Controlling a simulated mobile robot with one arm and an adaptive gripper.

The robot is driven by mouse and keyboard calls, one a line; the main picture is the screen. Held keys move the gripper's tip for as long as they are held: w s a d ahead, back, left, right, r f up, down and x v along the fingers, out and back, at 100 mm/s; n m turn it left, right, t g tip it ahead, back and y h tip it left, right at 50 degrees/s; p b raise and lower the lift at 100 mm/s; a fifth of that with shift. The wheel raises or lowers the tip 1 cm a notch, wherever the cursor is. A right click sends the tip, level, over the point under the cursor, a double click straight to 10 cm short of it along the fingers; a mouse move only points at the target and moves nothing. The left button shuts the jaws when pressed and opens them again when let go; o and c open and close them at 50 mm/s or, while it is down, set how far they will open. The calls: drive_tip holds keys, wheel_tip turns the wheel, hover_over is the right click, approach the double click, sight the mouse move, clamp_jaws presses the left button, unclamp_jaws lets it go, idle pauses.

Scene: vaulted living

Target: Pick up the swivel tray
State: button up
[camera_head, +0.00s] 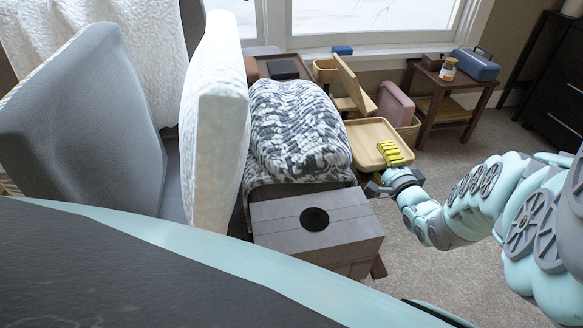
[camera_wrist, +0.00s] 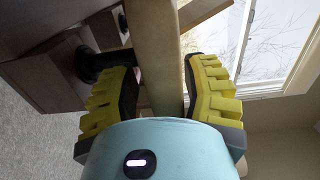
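The swivel tray (camera_head: 368,133) is a light wooden tray with a raised rim, beside the patterned-blanket seat in the head view. My gripper (camera_head: 392,155) is at the tray's near right part, with one yellow finger showing above it; the other finger is hidden there. In the wrist view the tray (camera_wrist: 157,55) shows nearly edge-on as a tan band between the two yellow fingers. My gripper (camera_wrist: 160,85) is open around it, with narrow gaps visible beside the fingers. A dark round post (camera_wrist: 95,66) shows behind the left finger.
A grey-brown box-shaped arm (camera_head: 318,225) with a black round disc stands nearer. Behind are a basket with a pink item (camera_head: 396,103) and a side table (camera_head: 445,95) holding a jar (camera_head: 448,70) and a blue box (camera_head: 475,66). Carpet (camera_head: 440,280) is clear at front right.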

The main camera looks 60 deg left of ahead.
clamp_jaws()
idle(0.3)
drive_tip(key=shift+r, duration=0.15)
idle(0.4)
